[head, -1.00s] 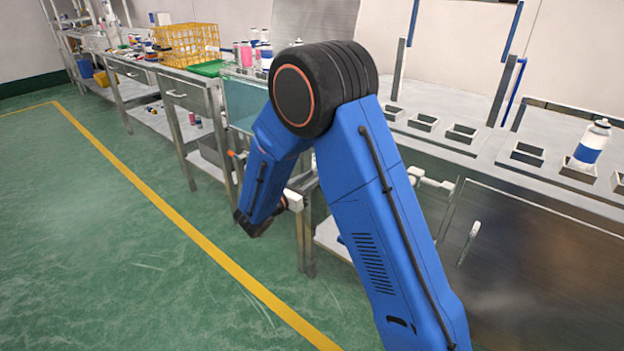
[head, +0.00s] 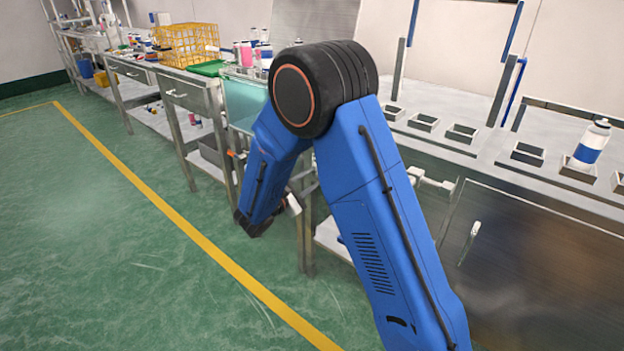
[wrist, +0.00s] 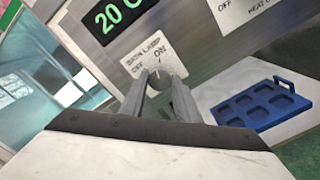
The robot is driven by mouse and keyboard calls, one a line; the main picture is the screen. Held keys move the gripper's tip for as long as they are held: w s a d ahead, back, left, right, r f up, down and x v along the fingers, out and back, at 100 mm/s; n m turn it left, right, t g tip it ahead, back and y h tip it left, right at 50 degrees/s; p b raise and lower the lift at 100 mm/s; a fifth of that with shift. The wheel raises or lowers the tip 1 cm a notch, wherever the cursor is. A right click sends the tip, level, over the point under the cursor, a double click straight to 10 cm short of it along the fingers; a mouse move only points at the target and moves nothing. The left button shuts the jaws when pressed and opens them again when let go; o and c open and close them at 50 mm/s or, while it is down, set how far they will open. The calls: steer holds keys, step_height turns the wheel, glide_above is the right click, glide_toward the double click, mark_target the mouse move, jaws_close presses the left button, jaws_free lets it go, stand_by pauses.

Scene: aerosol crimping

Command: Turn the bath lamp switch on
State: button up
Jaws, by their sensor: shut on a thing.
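The bath lamp switch is a small round grey knob (wrist: 160,78) on a steel panel in the wrist view. Its white label (wrist: 146,58) reads "BATH LAMP", with "OFF" at the left and "ON" at the upper right. My gripper (wrist: 160,82) is shut on the knob, one finger on each side. The knob's front is partly hidden by the fingers, and I cannot tell surely where it points. The wrist view is tilted against the panel. In the head view my arm hides the switch.
A green digital display (wrist: 118,14) sits above the switch. A second white label (wrist: 240,12) is at the upper right. A blue tray with square pockets (wrist: 262,104) lies at the right. The green floor (head: 110,250) is clear left of the benches.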

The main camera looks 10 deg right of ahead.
steer(key=shift+m, duration=1.2)
steer(key=o, duration=1)
steer(key=shift+o, duration=0.2)
steer(key=shift+s+a, duration=0.1)
steer(key=shift+a, duration=0.05)
steer(key=v, duration=1.7)
